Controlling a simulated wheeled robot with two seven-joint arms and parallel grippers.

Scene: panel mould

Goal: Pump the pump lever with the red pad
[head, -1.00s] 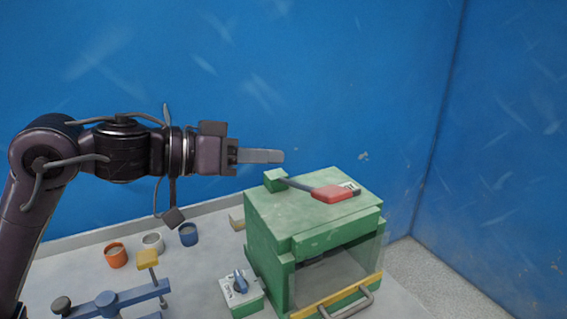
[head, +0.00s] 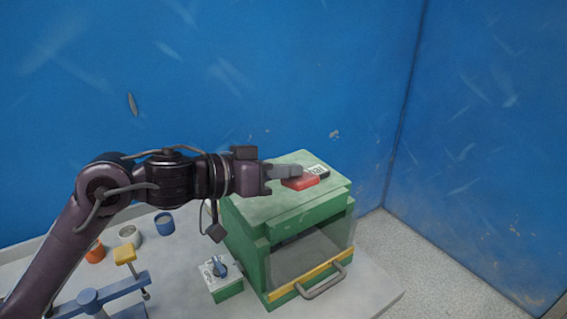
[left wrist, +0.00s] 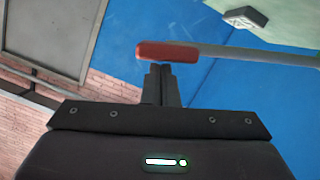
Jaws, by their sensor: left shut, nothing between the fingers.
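The pump lever's red pad (head: 301,182) lies over the top of the green machine (head: 290,213). In the left wrist view the red pad (left wrist: 168,52) sits just beyond my fingertips, with the grey lever bar (left wrist: 258,54) running right from it. My left gripper (head: 298,171) is shut and empty, its fingers at the pad's near left side in the head view. In the left wrist view the shut fingers (left wrist: 161,72) overlap the pad's edge; I cannot tell whether they touch it. The gripper hides most of the lever bar in the head view. My right gripper is not in view.
The machine has a clear front door with a yellow strip and a grey handle (head: 325,283). A small box with a blue knob (head: 220,272) stands left of it. A blue clamp (head: 110,294) and orange, white and blue cups (head: 164,223) stand further left. Blue walls rise behind.

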